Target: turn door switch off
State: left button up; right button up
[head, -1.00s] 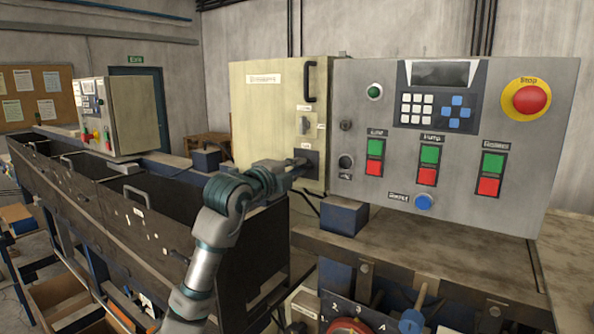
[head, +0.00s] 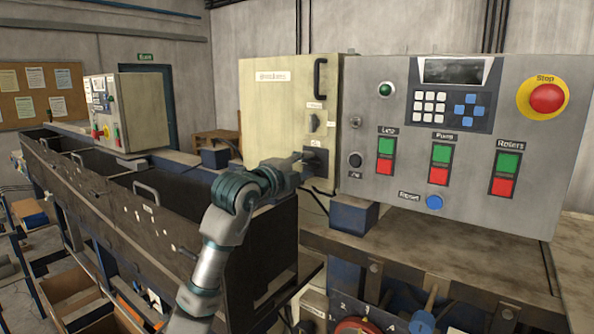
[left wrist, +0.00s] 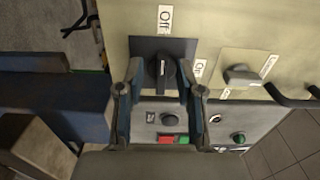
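The door switch (head: 317,163) is a black rotary switch on a dark square plate, low on the cream cabinet door (head: 275,110). In the left wrist view its black handle (left wrist: 161,68) points down the picture from the plate's middle. An "Off" label is above the plate and another label, seemingly "On", is at its right. My left gripper (head: 304,160) is at the switch. In the left wrist view its two fingers (left wrist: 160,75) are apart, one on each side of the handle, with visible gaps. My right gripper is not in view.
Another knob (head: 314,123) and a door handle (head: 320,78) are higher on the door. The grey control panel (head: 380,200) with buttons and a red Stop button (head: 547,99) stands close at right. A blue box (head: 353,213) sits below. Dark open tanks (head: 150,240) lie at left.

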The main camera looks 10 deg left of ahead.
pick_arm(q)
jog(key=v, duration=1.1)
jog(key=shift+s+a, duration=0.2)
jog(key=shift+a, duration=0.05)
jog(key=shift+d+f, duration=0.1)
jog(key=shift+f, duration=0.05)
